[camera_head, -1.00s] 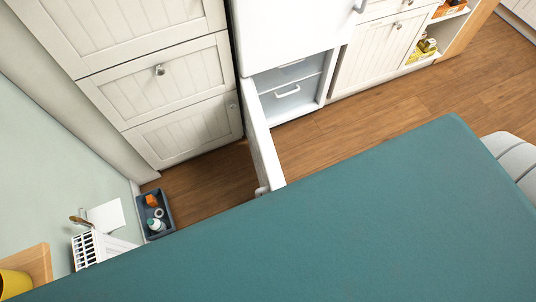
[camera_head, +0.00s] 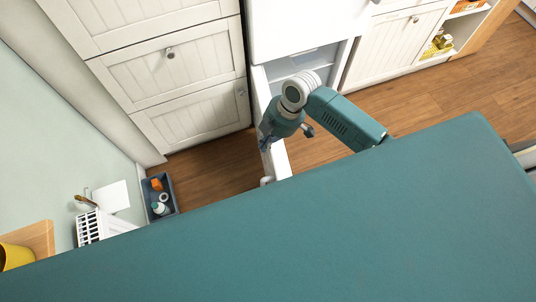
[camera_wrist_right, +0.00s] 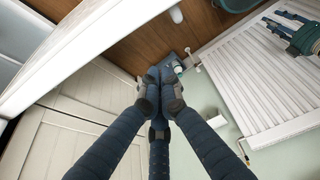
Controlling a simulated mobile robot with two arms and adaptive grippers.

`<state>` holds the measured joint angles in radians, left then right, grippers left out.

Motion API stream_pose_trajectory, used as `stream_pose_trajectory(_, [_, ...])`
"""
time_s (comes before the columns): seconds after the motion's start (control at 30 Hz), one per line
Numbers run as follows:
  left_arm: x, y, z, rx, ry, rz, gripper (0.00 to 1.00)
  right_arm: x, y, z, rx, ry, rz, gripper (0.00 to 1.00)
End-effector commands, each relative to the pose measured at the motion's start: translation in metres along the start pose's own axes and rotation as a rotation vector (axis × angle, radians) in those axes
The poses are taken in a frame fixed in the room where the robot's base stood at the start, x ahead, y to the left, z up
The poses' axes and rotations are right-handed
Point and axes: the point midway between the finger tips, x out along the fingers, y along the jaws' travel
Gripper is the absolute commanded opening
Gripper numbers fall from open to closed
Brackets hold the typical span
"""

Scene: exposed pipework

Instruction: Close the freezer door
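The white freezer door (camera_head: 280,158) stands swung open, its free end toward the teal surface; the freezer compartment (camera_head: 300,62) shows behind my arm. My right gripper (camera_head: 264,140) is at the door, over its left side, hiding part of it. In the right wrist view the door is the white slab (camera_wrist_right: 85,48) at upper left, and my right gripper's fingers (camera_wrist_right: 158,82) come together at their tips with nothing seen between them. Contact with the door cannot be told. My left gripper (camera_wrist_right: 290,32) seems to show at that view's upper right; its opening is unclear.
White drawer fronts (camera_head: 180,70) stand left of the freezer, and a cabinet (camera_head: 395,45) stands to its right. A dark bin (camera_head: 160,195) with small items sits by the left wall, near a white radiator (camera_wrist_right: 255,80). Wooden floor (camera_head: 215,168) is clear between drawers and door.

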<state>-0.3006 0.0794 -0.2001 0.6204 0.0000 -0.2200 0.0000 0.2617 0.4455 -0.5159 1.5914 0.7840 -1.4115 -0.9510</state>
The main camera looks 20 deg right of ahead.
Motion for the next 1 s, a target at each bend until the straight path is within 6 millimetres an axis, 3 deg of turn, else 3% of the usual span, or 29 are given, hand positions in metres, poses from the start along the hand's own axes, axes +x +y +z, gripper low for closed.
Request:
stream_pose_trajectory(0.23, [-0.002,0.0,0.0,0.0,0.0,0.0,0.4,0.018,0.001,-0.002,-0.024,0.003,-0.012,0.0])
stream_pose_trajectory(0.63, [-0.001,0.0,0.0,0.0,0.0,0.0,0.4,0.1,0.0,-0.002,-0.023,0.002,-0.01,0.0])
stream_pose_trajectory(0.8, [-0.015,-0.001,-0.001,0.0,-0.001,-0.001,0.4,0.087,0.002,0.025,-0.023,-0.001,-0.008,0.0])
stream_pose_trajectory(1.0, [-0.017,-0.001,-0.002,0.0,0.0,-0.001,0.4,0.084,0.002,0.036,-0.023,0.001,-0.007,0.0])
